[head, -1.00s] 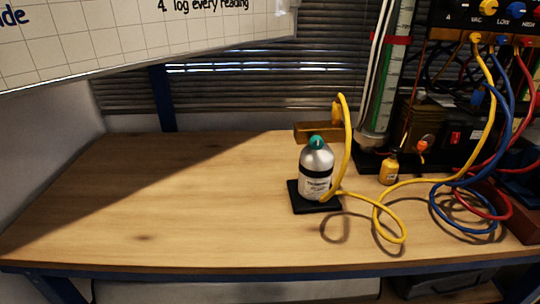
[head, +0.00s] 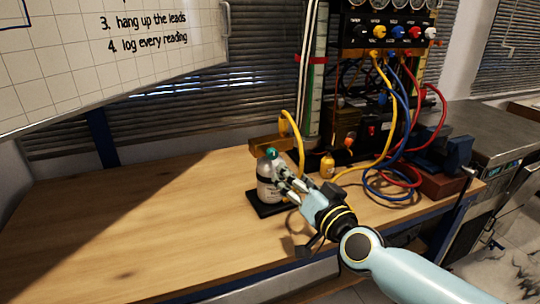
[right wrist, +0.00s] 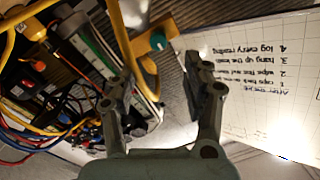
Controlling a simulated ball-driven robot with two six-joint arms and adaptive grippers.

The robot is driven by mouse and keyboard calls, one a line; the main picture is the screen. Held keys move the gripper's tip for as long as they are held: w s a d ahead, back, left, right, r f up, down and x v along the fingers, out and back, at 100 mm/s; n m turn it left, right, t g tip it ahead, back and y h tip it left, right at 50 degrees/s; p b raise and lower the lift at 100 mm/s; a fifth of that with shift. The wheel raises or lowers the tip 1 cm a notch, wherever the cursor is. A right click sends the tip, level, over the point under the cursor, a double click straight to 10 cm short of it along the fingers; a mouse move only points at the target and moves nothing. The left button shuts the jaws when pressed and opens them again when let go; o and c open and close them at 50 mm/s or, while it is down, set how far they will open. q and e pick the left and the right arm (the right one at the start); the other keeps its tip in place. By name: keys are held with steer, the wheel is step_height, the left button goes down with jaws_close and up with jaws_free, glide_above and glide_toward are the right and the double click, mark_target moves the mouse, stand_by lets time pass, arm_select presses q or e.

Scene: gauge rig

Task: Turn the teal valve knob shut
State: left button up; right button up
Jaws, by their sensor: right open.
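The teal valve knob (head: 271,153) tops a silver bottle (head: 266,190) with a dark band, upright on a black pad (head: 262,208) on the bench. My right gripper (head: 283,177) comes from the lower right. Its fingers are spread and empty, beside the bottle's upper part and just below the knob in the head view, covering part of the bottle's right side. In the right wrist view the knob (right wrist: 158,41) shows beyond the two open fingertips, between them. I cannot tell whether a finger touches the bottle. My left gripper is not in view.
A yellow hose (head: 300,140) loops behind the bottle by a wooden block (head: 262,143). Blue and red leads (head: 395,120) hang from the gauge panel (head: 385,32). The bench's left part (head: 110,225) is clear.

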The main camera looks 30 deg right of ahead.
mark_target(274, 156)
steer(key=w, duration=0.3)
steer(key=w+d+b, duration=0.1)
steer(key=w, duration=0.3)
steer(key=w+d, duration=0.1)
steer(key=w, duration=0.2)
steer(key=shift+w, duration=0.3)
jaws_close()
